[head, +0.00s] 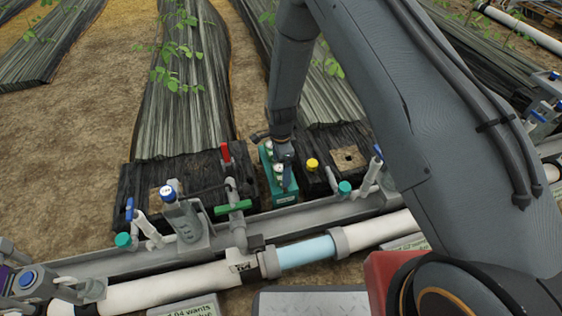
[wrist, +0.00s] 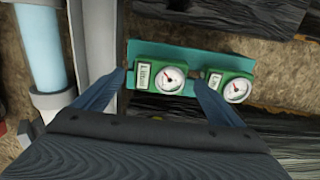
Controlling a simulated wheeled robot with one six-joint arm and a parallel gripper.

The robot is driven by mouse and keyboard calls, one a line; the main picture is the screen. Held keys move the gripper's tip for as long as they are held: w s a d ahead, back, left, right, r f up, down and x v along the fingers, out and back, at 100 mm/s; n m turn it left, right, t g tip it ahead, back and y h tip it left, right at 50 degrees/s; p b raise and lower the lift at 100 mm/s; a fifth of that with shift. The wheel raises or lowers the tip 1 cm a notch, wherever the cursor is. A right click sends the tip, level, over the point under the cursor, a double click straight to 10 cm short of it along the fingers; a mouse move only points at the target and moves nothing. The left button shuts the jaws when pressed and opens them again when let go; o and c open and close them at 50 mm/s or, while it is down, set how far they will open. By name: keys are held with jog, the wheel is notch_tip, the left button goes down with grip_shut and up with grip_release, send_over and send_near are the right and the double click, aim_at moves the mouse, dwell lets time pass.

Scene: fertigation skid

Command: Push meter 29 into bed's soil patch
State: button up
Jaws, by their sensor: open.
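Two green meters with round white dials sit in a teal holder. In the wrist view the left meter (wrist: 148,77) lies between my fingertips and the right meter (wrist: 238,90) is just beyond the right finger; their labels are too small to read, so I cannot tell which is 29. My gripper (wrist: 160,80) is open over the left meter; contact is unclear. In the head view my gripper (head: 284,152) is above the teal holder (head: 287,198), partly hiding the meters. Brown soil patches show in the black-covered beds, one at right (head: 348,158) and one at left (head: 157,199).
A grey rail (head: 290,217) with valves and a white pipe (head: 165,288) with a clear blue section (head: 306,252) runs in front. A red-handled valve (head: 226,153) stands left of the holder, a yellow cap (head: 312,164) right. Bare ground lies at far left.

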aim_at(281, 170)
jog(key=shift+f+b, duration=0.5)
jog(key=shift+f, duration=1.05)
jog(key=c, duration=1.2)
notch_tip(281, 170, up, 11)
jog(key=p, duration=0.8)
